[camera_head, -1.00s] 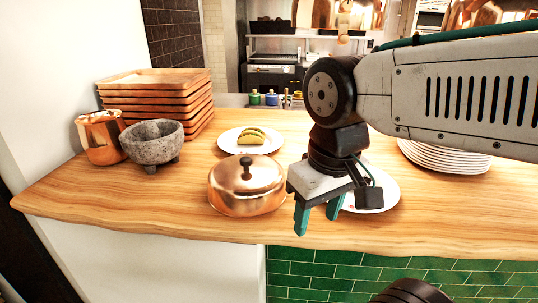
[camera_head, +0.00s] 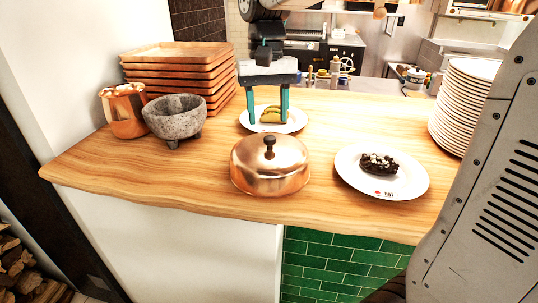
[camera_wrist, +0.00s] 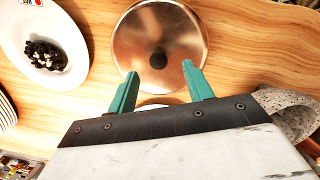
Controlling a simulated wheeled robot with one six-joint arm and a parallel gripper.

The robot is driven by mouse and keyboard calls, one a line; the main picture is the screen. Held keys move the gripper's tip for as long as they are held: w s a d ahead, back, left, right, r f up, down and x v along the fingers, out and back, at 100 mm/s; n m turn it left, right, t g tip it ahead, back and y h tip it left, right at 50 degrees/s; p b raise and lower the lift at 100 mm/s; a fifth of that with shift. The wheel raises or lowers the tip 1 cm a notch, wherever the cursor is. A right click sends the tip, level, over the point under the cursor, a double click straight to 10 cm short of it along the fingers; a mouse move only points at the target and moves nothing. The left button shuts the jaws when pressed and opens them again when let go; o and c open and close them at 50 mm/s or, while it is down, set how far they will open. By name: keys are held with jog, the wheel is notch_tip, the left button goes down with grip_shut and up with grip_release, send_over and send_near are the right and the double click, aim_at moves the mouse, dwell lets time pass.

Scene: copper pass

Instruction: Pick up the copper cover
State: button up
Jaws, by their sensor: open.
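The copper cover (camera_head: 270,168) is a shiny round dome with a dark knob on top. It sits on the wooden counter near its front edge. My gripper (camera_head: 268,122) is open and empty, with two green fingers pointing down. In the head view it appears above and behind the cover, in front of the plate with the taco. In the wrist view the cover (camera_wrist: 160,35) lies beyond my fingertips (camera_wrist: 160,80), with its knob roughly centred between the two fingers. The fingers do not appear to hold the knob.
A plate with dark food (camera_head: 420,185) is right of the cover. A taco plate (camera_head: 290,127) is behind it. A stone bowl (camera_head: 175,122), a copper mug (camera_head: 124,112) and stacked wooden trays (camera_head: 180,66) stand left. A plate stack (camera_head: 462,110) stands right. Bare counter lies front left.

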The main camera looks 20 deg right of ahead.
aim_at(269, 137)
jog(key=f, duration=0.5)
jog(key=shift+d+f, duration=0.2)
jog(key=shift+f, duration=0.05)
grip_shut()
